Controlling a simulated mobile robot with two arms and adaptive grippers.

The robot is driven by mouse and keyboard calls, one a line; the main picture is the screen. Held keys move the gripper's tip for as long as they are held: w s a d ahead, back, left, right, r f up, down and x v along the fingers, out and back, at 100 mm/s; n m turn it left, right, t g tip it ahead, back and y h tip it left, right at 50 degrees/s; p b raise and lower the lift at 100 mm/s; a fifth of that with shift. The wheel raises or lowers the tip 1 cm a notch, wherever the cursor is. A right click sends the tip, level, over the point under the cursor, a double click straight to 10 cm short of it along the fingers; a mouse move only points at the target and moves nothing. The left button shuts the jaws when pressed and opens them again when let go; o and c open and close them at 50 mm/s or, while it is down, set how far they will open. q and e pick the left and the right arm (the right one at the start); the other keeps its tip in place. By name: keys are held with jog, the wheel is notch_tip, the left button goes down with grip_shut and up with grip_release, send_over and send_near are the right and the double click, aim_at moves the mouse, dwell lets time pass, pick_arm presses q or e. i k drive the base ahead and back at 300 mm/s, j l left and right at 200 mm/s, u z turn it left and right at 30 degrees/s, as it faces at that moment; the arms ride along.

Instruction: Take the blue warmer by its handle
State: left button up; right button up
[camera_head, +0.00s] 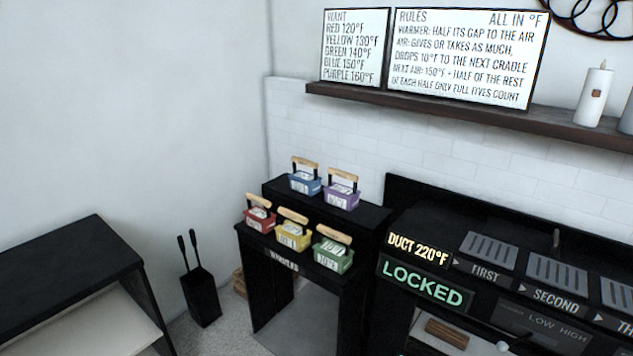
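The blue warmer (304,184) sits at the back left of a black stepped stand (262,246). Its light wooden handle (305,162) stands upright above it. A purple warmer (340,197) is close on its right on the same upper step. On the lower front step stand a red warmer (258,219), a yellow warmer (292,236) and a green warmer (332,256), each with a wooden handle. Neither of my grippers is in view.
A black unit (405,280) with cradles marked first and second, and signs reading "DUCT 220°F" and "LOCKED", stands right of the stand. A black table (70,255) is at left. A bin with tools (202,295) stands between. A wall shelf (470,115) holds signs and candles.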

aim_at(305, 183)
jog(key=i+j+z, duration=0.15)
jog(key=z, duration=0.3)
jog(key=i+j+z, duration=0.1)
jog(key=z, duration=0.3)
jog(key=i+j+z, duration=0.1)
jog(key=j+z, duration=0.15)
jog(key=z, duration=0.2)
